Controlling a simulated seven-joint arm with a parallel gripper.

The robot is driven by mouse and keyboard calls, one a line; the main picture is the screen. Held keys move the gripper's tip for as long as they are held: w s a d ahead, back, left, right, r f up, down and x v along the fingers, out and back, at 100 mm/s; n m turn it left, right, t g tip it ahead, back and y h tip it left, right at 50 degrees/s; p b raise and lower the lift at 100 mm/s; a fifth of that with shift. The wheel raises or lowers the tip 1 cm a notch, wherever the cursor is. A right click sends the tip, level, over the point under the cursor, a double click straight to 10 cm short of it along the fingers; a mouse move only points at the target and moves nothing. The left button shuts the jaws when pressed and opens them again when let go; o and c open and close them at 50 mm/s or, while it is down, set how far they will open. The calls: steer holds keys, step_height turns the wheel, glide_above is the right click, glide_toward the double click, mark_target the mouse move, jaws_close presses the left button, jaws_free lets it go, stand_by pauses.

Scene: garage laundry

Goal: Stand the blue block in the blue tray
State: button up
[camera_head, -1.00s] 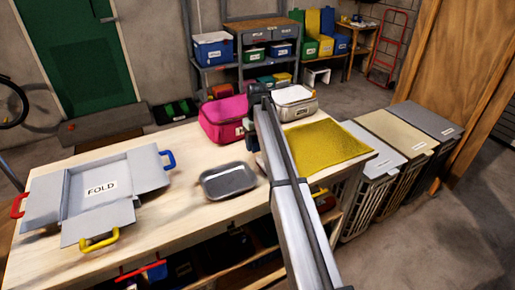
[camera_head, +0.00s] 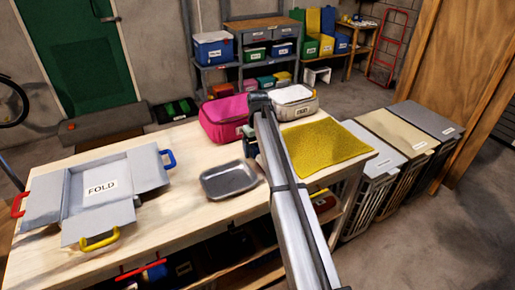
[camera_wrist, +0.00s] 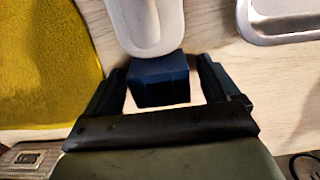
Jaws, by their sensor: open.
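A dark blue block (camera_wrist: 160,82) shows in the wrist view between the two fingers of my open gripper (camera_wrist: 160,70). Gaps show on both sides of it, so the fingers do not visibly clamp it. In the head view my gripper (camera_head: 250,149) is low over the table between the tray and the yellow cloth, partly hidden by my arm. The block cannot be made out there. The only tray on the tabletop (camera_head: 228,180) looks grey rather than blue and is empty. Its rim also shows in the wrist view (camera_wrist: 285,36), at the top right.
A yellow cloth (camera_head: 325,149) lies right of my gripper. A pink case (camera_head: 224,118) and a white-grey case (camera_head: 295,102) stand behind. A grey folding board (camera_head: 100,190) lies at the left. Bare wood (camera_head: 185,205) surrounds the tray.

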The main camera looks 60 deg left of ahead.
step_height(320, 180, up, 12)
steer(key=shift+f, duration=0.2)
steer(key=shift+r, duration=0.3)
steer(key=shift+c, duration=1.3)
steer(key=c, duration=0.4)
step_height(320, 180, up, 3)
steer(key=s, duration=0.1)
steer(key=m, duration=1.8)
glide_above(254, 147)
step_height(254, 147, down, 8)
steer(key=shift+w+a+r, duration=0.1)
steer(key=shift+w, duration=0.05)
steer(key=shift+w+a+f, duration=0.1)
steer(key=shift+w+f, duration=0.05)
steer(key=shift+f, duration=1.2)
steer(key=shift+w+a+f, duration=0.1)
steer(key=shift+w+f, duration=0.05)
steer(key=shift+f, duration=1.15)
